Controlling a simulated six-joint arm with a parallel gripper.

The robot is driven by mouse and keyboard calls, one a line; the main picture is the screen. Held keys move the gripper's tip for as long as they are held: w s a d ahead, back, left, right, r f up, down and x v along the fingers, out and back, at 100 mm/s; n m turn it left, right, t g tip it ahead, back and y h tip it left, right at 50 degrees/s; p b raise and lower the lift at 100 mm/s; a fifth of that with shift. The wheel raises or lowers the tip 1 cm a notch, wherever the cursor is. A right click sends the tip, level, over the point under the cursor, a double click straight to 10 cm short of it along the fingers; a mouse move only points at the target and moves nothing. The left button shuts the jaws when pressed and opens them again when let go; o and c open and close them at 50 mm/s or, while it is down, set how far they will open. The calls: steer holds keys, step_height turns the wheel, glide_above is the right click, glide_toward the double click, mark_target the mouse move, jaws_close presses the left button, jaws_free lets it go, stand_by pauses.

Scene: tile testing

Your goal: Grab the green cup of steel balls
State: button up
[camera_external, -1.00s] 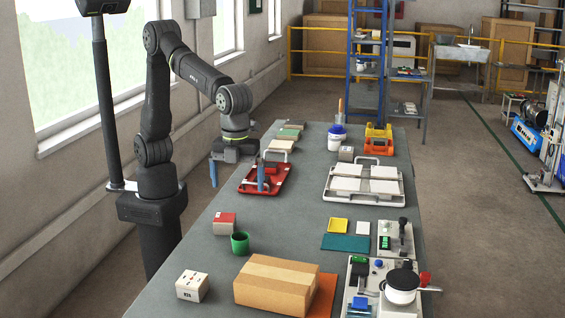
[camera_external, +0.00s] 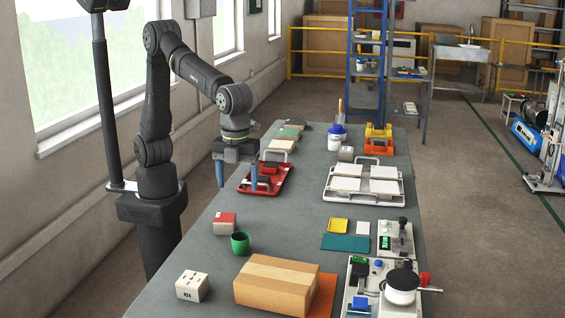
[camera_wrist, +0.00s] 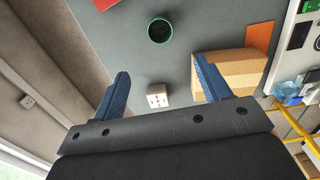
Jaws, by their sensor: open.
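The green cup (camera_external: 240,243) stands upright on the grey table, left of the cardboard box. In the wrist view the green cup (camera_wrist: 159,31) shows from above, near the top edge, with a dark inside; I cannot make out the balls. My gripper (camera_external: 237,180) is open and empty, with its blue fingers pointing down by the red tray, farther along the table than the cup. In the wrist view the fingers of my gripper (camera_wrist: 163,82) are spread wide, and the cup lies beyond their tips.
A cardboard box (camera_external: 277,284) stands right of the cup. A small white box (camera_external: 192,286) is in front and a red-topped box (camera_external: 224,223) is just behind the cup. The red tray (camera_external: 281,185) lies near my gripper. The table's left edge is close to the cup.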

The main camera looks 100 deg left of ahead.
steer(key=a+f+n+h, duration=0.1)
steer(key=a+f+h, duration=0.25)
steer(key=a, duration=0.25)
glide_toward(240, 254)
steer(key=shift+s+a+f+h, duration=0.45)
steer(key=shift+a+f, duration=0.1)
steer(key=shift+a, duration=0.15)
steer(key=shift+w+d+x, duration=0.1)
steer(key=shift+w+x, duration=0.05)
steer(key=shift+x, duration=1.5)
steer(key=shift+w+d+x, duration=0.15)
steer(key=shift+x, duration=1.45)
steer(key=shift+r, duration=0.1)
steer(key=c, duration=1.1)
steer(key=shift+r, duration=0.1)
